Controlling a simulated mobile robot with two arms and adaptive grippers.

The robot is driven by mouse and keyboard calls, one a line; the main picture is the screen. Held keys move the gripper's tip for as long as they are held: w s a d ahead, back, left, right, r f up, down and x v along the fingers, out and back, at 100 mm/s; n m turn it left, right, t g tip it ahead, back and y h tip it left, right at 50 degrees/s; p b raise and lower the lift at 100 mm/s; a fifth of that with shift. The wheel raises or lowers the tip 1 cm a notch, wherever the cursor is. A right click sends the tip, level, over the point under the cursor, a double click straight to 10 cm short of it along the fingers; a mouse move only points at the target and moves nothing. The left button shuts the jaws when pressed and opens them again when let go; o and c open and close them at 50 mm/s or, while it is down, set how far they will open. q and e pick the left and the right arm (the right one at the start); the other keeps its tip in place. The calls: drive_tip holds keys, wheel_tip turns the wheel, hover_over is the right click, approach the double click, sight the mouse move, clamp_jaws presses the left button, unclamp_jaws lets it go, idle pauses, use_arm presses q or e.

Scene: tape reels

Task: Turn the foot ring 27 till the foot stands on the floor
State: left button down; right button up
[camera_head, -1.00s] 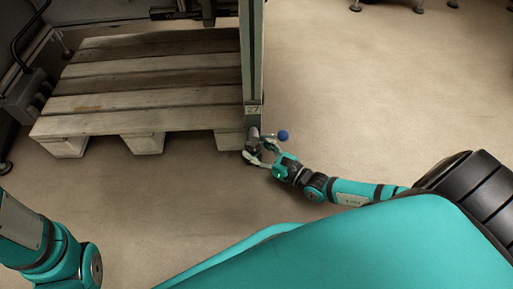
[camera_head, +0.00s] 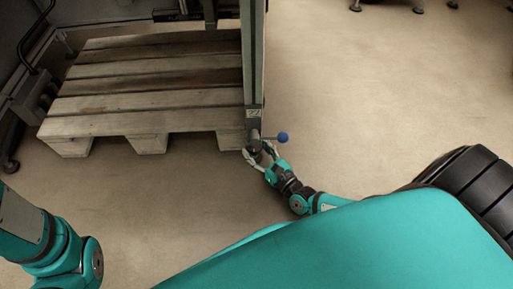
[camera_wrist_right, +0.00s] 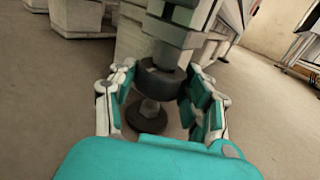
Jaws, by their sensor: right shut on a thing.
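The foot ring 27 (camera_wrist_right: 160,78) is a dark round collar at the bottom of a grey post (camera_head: 253,60). A label with a number (camera_head: 254,112) is on the post just above it. My right gripper (camera_head: 259,151) has one finger on each side of the ring and is shut on it. Below the ring, a short stem leads to the dark round foot (camera_wrist_right: 147,119) in the right wrist view. I cannot tell whether the foot touches the floor (camera_wrist_right: 60,110). My left gripper is out of view; only part of my left arm shows at lower left.
A blue ball knob (camera_head: 283,137) on a thin rod sticks out right of the post, close to my right gripper. A wooden pallet (camera_head: 150,105) lies left of the post.

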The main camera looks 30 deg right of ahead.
drive_tip(key=o, duration=1.2)
drive_tip(key=s, duration=0.4)
drive_tip(key=s+d, duration=0.1)
drive_tip(key=s, duration=0.3)
drive_tip(key=s+d, duration=0.1)
drive_tip(key=s, duration=0.3)
